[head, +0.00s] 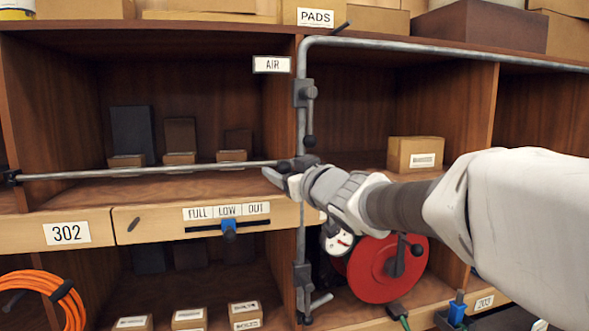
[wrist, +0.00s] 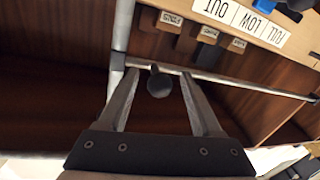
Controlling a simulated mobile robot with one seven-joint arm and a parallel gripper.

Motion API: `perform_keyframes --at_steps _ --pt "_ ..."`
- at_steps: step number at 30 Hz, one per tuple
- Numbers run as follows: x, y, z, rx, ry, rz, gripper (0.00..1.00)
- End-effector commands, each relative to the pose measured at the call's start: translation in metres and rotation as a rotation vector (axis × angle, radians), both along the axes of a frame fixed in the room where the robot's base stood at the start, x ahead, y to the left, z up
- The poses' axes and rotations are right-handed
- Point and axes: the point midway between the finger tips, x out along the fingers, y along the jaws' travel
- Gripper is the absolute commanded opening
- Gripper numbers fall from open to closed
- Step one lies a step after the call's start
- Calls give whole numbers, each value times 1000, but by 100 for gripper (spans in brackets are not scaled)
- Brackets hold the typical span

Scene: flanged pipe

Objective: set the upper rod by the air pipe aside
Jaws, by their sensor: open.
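A thin grey rod (head: 150,171) runs level across the front of the upper left bay, from a dark bracket (head: 12,177) to the upright air pipe (head: 301,215). The wrist view shows the rod (wrist: 255,86) behind my fingertips, with the pipe (wrist: 120,35) at its left. A dark ball knob (wrist: 159,84) sits in front of the rod, between my open fingers with gaps both sides. My gripper (head: 283,172) is at the rod's right end; it also shows in the wrist view (wrist: 160,76). My gripper hides the rod's end at the pipe.
A clamp with a hanging lever (head: 309,115) is on the pipe above my gripper. Another lever (head: 321,301) is low on the pipe. A red reel (head: 387,268) is below my arm. Small boxes (head: 180,158) stand behind the rod. A label strip (head: 228,212) with a blue slider lies below.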

Motion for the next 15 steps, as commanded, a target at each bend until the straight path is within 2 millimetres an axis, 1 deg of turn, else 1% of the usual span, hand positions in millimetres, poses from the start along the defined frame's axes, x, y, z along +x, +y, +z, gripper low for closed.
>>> perform_keyframes --at_steps 7,11,12,14,15 --pt "0 0 0 0 0 0 66" --pt "0 0 0 0 0 0 43" --pt "0 0 0 0 0 0 36" --pt "0 0 0 0 0 0 25" --pt "0 0 0 0 0 0 18"
